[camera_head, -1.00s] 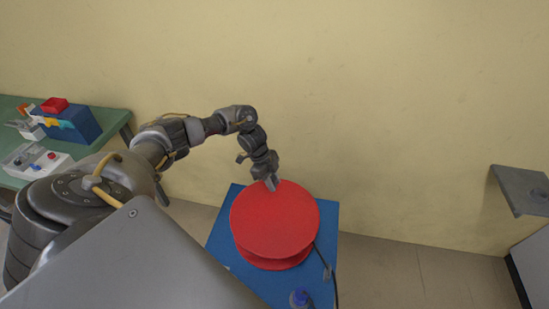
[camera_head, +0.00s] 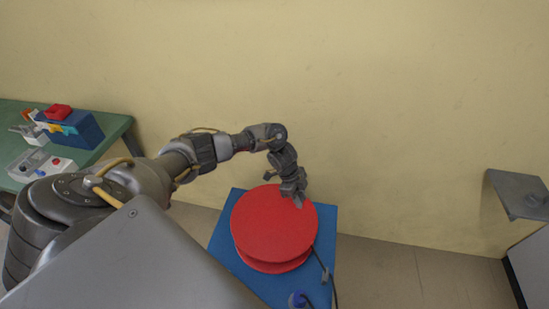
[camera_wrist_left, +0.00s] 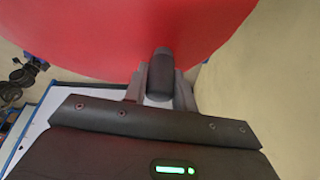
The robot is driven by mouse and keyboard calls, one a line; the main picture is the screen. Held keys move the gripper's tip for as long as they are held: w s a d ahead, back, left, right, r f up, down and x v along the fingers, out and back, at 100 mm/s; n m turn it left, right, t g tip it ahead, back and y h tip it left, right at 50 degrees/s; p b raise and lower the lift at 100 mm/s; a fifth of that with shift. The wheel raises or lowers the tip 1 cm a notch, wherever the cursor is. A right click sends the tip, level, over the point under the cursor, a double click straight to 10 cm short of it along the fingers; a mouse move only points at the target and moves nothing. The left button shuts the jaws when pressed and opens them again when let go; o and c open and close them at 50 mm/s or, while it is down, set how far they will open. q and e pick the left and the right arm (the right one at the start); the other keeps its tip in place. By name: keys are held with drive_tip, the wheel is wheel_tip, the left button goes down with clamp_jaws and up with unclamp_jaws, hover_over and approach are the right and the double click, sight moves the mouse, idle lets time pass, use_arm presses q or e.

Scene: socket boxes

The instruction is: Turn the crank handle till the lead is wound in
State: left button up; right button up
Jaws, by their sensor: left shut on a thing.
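A red round reel (camera_head: 272,225) stands on a blue-topped stand (camera_head: 326,225) in the head view. My left gripper (camera_head: 299,201) is at the reel's upper right edge, pointing down. In the left wrist view its fingers (camera_wrist_left: 160,90) are shut on the dark crank handle (camera_wrist_left: 161,70), with the red reel face (camera_wrist_left: 110,30) just beyond. The handle is hidden in the head view. A dark lead (camera_head: 319,258) comes off the reel's right side. A blue plug (camera_head: 298,299) shows near the stand's front edge. My right gripper is out of view.
A green table (camera_head: 117,125) at the left holds a blue box (camera_head: 83,130) with a red block on it, and a white tray (camera_head: 40,166). A grey shelf (camera_head: 518,190) is at the right. The yellow wall is behind the stand.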

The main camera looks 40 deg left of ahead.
use_arm(q)
drive_tip(key=shift+d, duration=0.3)
drive_tip(key=s+d+p, duration=0.4)
drive_tip(key=p, duration=0.1)
drive_tip(key=shift+s+d+r, duration=0.1)
drive_tip(key=shift+s+d, duration=0.1)
drive_tip(key=shift+s+d+p, duration=0.2)
drive_tip(key=shift+s+p, duration=0.1)
drive_tip(key=shift+p, duration=0.05)
drive_tip(key=shift+s+f, duration=0.1)
drive_tip(key=shift+f, duration=0.1)
drive_tip(key=s+p, duration=0.2)
drive_tip(key=shift+s+d+r+p, duration=0.2)
drive_tip(key=shift+s+r+p, duration=0.05)
drive_tip(key=shift+s+p, duration=0.1)
drive_tip(key=shift+s+d+f, duration=0.1)
drive_tip(key=shift+s+f, duration=0.05)
drive_tip(key=shift+s, duration=0.95)
drive_tip(key=shift+s+d+f, duration=0.1)
drive_tip(key=shift+s, duration=1)
